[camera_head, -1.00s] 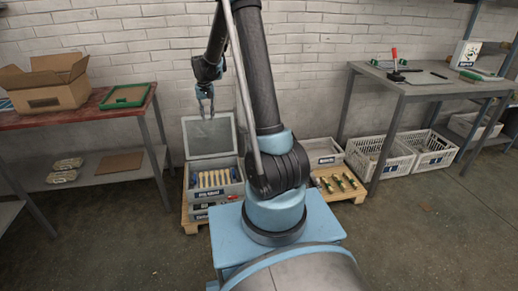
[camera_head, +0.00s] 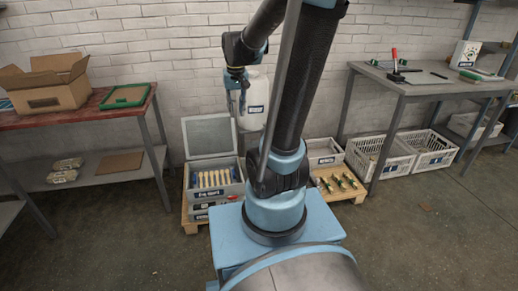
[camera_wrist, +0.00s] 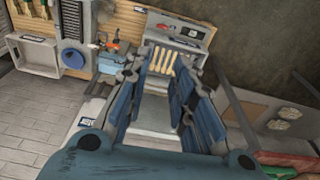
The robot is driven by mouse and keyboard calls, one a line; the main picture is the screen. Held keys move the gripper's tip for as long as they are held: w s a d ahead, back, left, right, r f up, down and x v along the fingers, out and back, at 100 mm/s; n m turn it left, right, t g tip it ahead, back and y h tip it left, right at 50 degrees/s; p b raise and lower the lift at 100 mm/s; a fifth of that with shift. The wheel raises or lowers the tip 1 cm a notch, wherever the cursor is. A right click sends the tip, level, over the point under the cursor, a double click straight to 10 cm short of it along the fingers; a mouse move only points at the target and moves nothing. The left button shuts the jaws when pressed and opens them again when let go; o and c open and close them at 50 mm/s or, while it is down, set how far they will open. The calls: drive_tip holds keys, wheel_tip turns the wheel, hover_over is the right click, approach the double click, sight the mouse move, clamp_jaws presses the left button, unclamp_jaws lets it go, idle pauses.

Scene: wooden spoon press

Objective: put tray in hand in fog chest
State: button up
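My gripper (camera_head: 241,104) hangs above the right side of the open grey chest, in front of a white jug. In the wrist view my gripper (camera_wrist: 162,108) has its blue fingers spread apart, with nothing seen between them; I see no tray held. The grey chest (camera_head: 220,192) stands low by the wall with its lid (camera_head: 209,136) raised; its front label is too small to read surely. Several wooden pieces (camera_head: 212,179) stand in it. The chest's inside (camera_wrist: 165,60) and lid (camera_wrist: 155,115) show beyond the fingers in the wrist view. A green-rimmed tray (camera_head: 146,94) lies on the red table.
The white jug (camera_head: 257,92) stands behind the chest's right side. A grey bin (camera_head: 324,149) and a pallet (camera_head: 337,194) with several green-and-brown pieces lie right. A cardboard box (camera_head: 50,93) sits on the red table (camera_head: 80,117). A workbench (camera_head: 428,88) stands right, with white crates (camera_head: 378,157) below.

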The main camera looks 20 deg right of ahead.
drive_tip(key=s+d+f, duration=0.2)
drive_tip(key=s+f, duration=0.1)
drive_tip(key=s, duration=0.7)
drive_tip(key=s+d+f, duration=0.2)
drive_tip(key=s+f, duration=0.1)
drive_tip(key=s, duration=0.6)
drive_tip(key=shift+s+f+t, duration=0.3)
drive_tip(key=shift+s+f, duration=0.05)
drive_tip(key=shift+f, duration=0.05)
drive_tip(key=shift+w, duration=0.1)
